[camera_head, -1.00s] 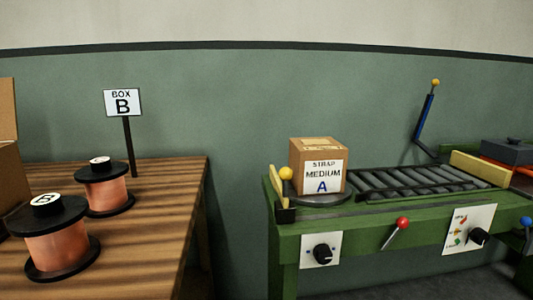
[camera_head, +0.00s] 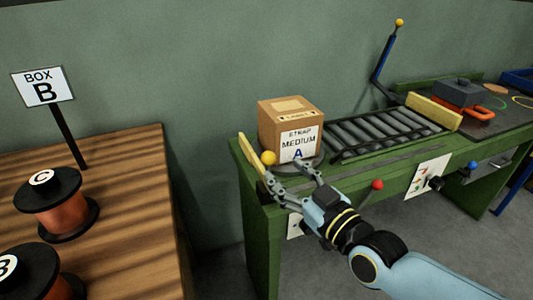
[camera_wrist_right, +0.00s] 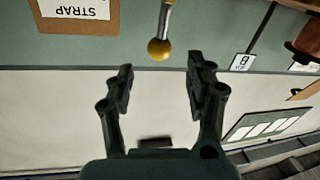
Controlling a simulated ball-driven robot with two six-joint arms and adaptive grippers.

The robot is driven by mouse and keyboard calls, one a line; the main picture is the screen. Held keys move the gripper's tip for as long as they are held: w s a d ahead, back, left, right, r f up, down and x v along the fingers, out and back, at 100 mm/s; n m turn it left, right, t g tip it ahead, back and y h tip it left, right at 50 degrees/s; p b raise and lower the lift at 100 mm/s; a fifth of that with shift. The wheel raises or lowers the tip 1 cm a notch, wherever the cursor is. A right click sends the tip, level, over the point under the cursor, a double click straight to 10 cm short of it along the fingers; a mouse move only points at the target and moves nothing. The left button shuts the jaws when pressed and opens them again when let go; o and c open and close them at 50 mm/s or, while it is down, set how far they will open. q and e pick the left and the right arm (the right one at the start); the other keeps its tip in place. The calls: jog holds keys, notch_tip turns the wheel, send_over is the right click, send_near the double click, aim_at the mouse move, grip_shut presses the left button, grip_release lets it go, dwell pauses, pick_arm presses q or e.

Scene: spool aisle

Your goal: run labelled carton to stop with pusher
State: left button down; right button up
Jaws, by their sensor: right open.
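In the right wrist view the knob (camera_wrist_right: 159,49) lies just beyond the gap between the open fingertips (camera_wrist_right: 160,75); the carton (camera_wrist_right: 80,15) is upside down at upper left. A yellow stop board (camera_head: 434,111) crosses the rollers' far end. My left gripper is out of view.
A red-knobbed lever (camera_head: 376,185) and a switch panel (camera_head: 428,176) are on the green bench front. A blue lever (camera_head: 382,60) rises behind the rollers. A grey block with an orange handle (camera_head: 460,93) sits beyond the stop. A wooden table with spools (camera_head: 56,205) stands at left.

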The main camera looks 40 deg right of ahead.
aim_at(273, 162)
jog(key=w, duration=0.6)
jog(key=shift+w+d, duration=0.15)
jog(key=shift+d, duration=0.05)
jog(key=shift+w, duration=0.5)
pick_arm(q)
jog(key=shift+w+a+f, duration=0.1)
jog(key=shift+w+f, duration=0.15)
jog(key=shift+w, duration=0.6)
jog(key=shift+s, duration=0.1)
pick_arm(e)
jog(key=shift+c, duration=1)
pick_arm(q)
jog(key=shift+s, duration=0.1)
pick_arm(e)
grip_shut()
